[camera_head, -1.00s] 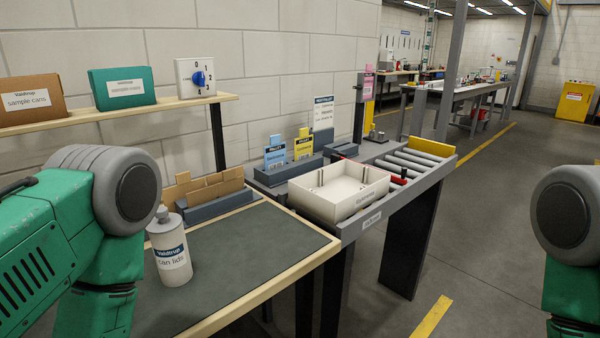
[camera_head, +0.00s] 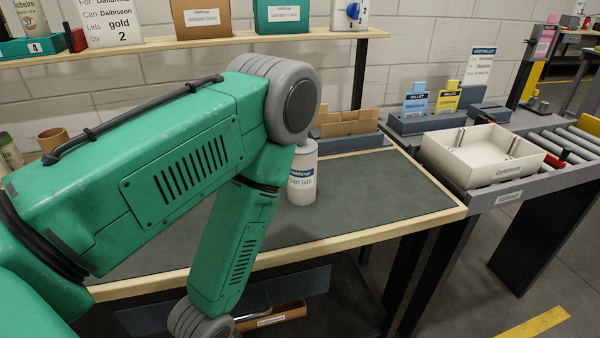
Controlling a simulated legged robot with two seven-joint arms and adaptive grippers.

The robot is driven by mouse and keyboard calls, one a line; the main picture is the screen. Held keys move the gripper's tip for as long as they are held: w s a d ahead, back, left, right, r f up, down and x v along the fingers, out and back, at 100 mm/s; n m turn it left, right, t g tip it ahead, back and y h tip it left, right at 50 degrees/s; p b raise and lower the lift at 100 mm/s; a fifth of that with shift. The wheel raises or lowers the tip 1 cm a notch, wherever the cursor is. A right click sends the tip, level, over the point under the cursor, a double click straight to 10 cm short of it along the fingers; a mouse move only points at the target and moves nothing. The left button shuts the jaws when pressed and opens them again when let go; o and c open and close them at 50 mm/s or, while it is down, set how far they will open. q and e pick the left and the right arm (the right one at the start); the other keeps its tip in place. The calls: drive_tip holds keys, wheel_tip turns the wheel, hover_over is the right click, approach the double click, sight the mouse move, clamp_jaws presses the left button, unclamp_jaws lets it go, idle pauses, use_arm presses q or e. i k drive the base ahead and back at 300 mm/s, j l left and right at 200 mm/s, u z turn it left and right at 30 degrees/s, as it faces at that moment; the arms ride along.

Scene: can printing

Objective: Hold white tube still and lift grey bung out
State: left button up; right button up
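The white tube (camera_head: 301,186), labelled "can lids", stands upright on the dark mat of the workbench, just right of my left arm. Its grey bung (camera_head: 303,146) sits at its top, partly hidden behind the elbow of my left arm. My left arm crosses the left and middle of the view, and its forearm points down in front of the bench edge. Neither gripper is in view.
The workbench mat (camera_head: 375,200) has free room right of the tube. Card dividers in a grey holder (camera_head: 350,130) stand behind it. A white tray (camera_head: 470,160) sits on the roller conveyor at right. A shelf with boxes (camera_head: 200,20) runs along the wall. An open brown box (camera_head: 272,315) lies below the bench.

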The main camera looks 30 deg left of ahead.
sight(306, 145)
drive_tip(key=u, duration=1.05)
